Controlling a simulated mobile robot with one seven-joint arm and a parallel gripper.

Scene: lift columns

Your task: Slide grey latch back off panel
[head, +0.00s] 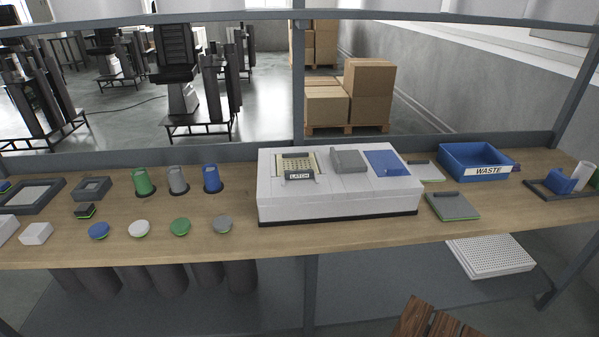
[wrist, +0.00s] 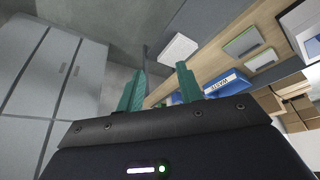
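The white box-shaped unit (head: 335,206) stands on the middle of the bench in the head view. On its top left is a beige dotted panel (head: 312,163). A small grey latch (head: 299,176) with a "LATCH" label lies across the panel's front edge. A dark bar (head: 295,155) lies along the panel's back edge. My gripper (wrist: 160,88) shows only in the wrist view, with two green fingers apart and nothing between them. It is away from the unit, and the latch is not visible in the wrist view. My gripper is outside the head view.
A grey block (head: 348,160) and a blue plate (head: 387,163) sit on the unit right of the panel. A blue WASTE bin (head: 462,174) stands at the right. Several cups and round discs, including a green cup (head: 144,181), stand left. Bench in front is mostly clear.

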